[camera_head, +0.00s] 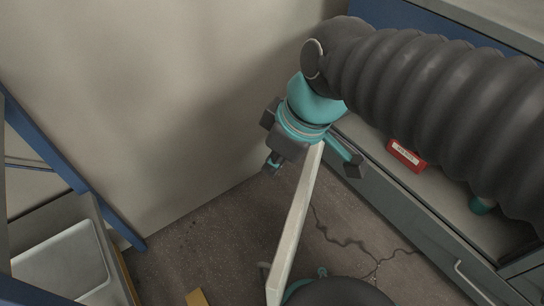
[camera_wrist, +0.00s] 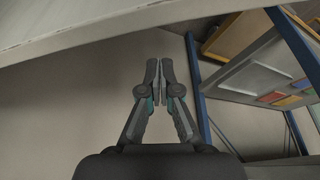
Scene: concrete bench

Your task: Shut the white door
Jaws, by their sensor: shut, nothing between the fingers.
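The white door (camera_head: 296,222) stands open and shows in the head view as a narrow pale slab seen from above, running from below my wrist to the bottom of the picture. A small handle-like part sticks out to the left near its lower end. My gripper (camera_head: 273,162) is shut and empty, to the left of the door's upper end. A gap shows between its fingertips and the door; my wrist hides the door's far end. In the wrist view my gripper (camera_wrist: 159,66) has its fingers together, and a pale panel edge, probably the door, crosses the top.
A grey cabinet (camera_head: 428,222) on the right has a red box (camera_head: 406,155) on it, partly under my arm. A blue-framed rack (camera_head: 62,168) with a white tray (camera_head: 65,267) stands at left. A plain wall (camera_head: 160,90) lies behind. Cracked floor shows between.

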